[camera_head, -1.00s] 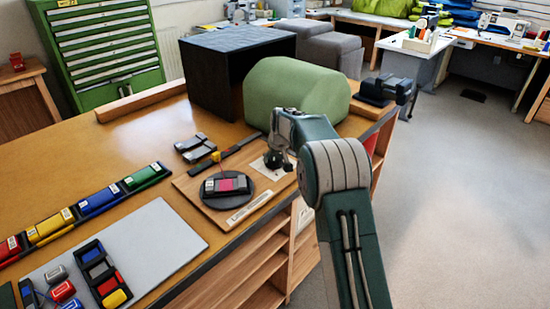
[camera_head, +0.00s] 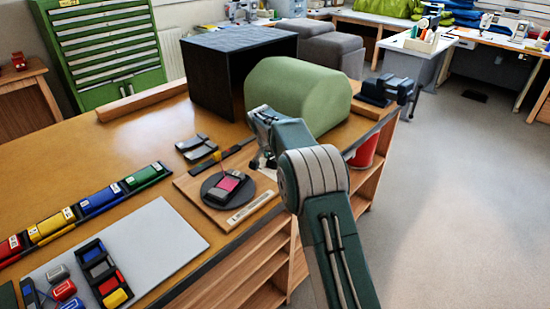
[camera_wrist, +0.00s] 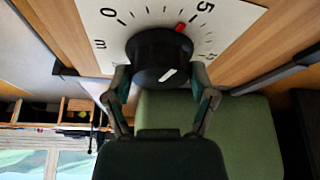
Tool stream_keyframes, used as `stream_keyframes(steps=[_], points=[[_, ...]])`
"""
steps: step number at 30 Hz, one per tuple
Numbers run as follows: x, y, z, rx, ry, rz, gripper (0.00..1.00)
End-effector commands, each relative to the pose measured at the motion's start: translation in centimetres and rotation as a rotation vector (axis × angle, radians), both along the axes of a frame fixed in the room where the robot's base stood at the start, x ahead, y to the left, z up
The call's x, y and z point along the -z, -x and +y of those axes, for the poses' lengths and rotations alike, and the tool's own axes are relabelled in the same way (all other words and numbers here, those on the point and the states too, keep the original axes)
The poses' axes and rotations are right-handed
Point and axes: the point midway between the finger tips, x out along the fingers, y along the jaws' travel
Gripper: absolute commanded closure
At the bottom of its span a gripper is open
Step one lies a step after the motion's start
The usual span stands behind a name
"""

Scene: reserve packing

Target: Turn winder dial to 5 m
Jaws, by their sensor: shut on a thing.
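The winder dial is a black round knob (camera_wrist: 158,52) on a white scale plate (camera_wrist: 112,22) marked 0, 5 and m. A red mark shows at the knob's edge, just left of the 5. A white line on the knob's face slants. My gripper (camera_wrist: 165,80) is shut on the knob, one finger on each side. In the head view my gripper (camera_head: 263,160) is at the right end of the wooden winder board (camera_head: 200,203) and mostly hides the dial. The dark round winder plate (camera_head: 213,193) carries a grey and red piece (camera_head: 227,184), turned at a slant.
A green padded block (camera_head: 300,92) and a black box (camera_head: 215,75) stand behind my gripper. A dark clamp-like device (camera_head: 385,88) sits at the table's right end. Coloured cases (camera_head: 100,200) and a grey mat (camera_head: 165,232) lie left.

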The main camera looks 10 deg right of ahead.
Motion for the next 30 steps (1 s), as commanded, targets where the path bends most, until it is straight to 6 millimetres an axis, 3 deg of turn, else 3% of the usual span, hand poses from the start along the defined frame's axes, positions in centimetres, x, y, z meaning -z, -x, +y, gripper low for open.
stream_keyframes(steps=[9, 23, 24, 25, 26, 30], points=[[0.53, 0.09, 0.25, 0.097, -0.003, 0.008, 0.75], [0.52, 0.09, 0.29, 0.109, -0.004, 0.008, 0.75], [0.52, 0.09, 0.29, 0.108, -0.004, 0.009, 0.18], [0.5, 0.09, 0.28, 0.108, -0.004, 0.009, 0.05], [0.49, 0.08, 0.27, 0.108, -0.003, 0.008, 0.0], [0.25, 0.08, 0.2, 0.108, -0.003, 0.004, 0.0]])
